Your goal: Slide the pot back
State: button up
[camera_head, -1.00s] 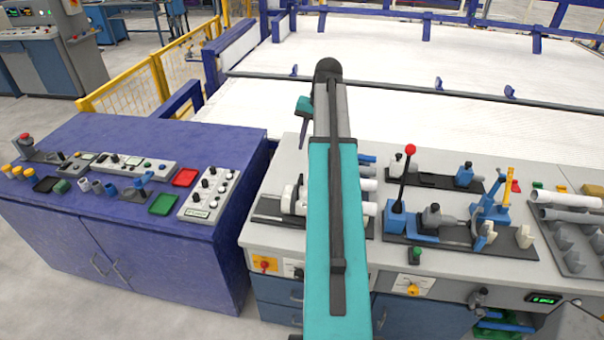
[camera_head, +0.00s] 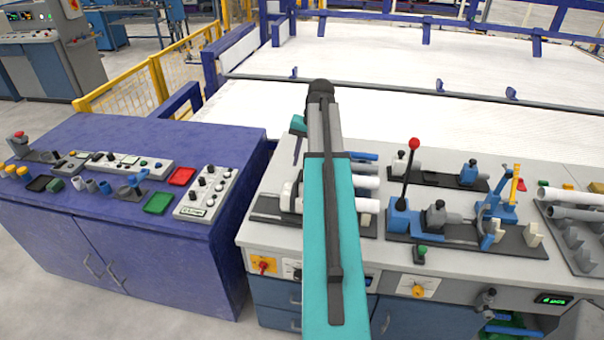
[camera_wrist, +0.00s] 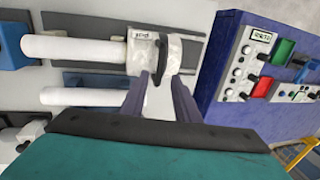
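In the wrist view, a white block with a small label (camera_wrist: 141,52) stands on a dark plate, with a white rounded piece (camera_wrist: 184,52) and a dark curved part beside it. I cannot tell for sure which of these is the pot. My gripper (camera_wrist: 158,76) reaches toward them with its two fingers apart, one tip by the labelled block and one by the rounded piece. Whether the fingers touch anything is unclear. In the head view, my arm hides the gripper and much of this fixture; a white part of the fixture (camera_head: 288,197) shows left of the arm.
White pipe ends (camera_head: 366,206) stick out right of my arm. A red-knobbed lever (camera_head: 408,175) stands upright on a blue fixture to the right. The purple control console (camera_head: 150,240) stands left, past a gap. White pipes also run left in the wrist view (camera_wrist: 75,48).

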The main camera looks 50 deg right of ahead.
aim_at(300, 174)
jog(key=shift+w+a+f+b, duration=0.1)
jog(key=shift+w+f+b, duration=0.1)
jog(key=shift+f+b, duration=0.65)
jog(key=shift+w+a+f+b, duration=0.15)
jog(key=shift+f+b, duration=0.15)
jog(key=shift+f, duration=0.95)
grip_shut()
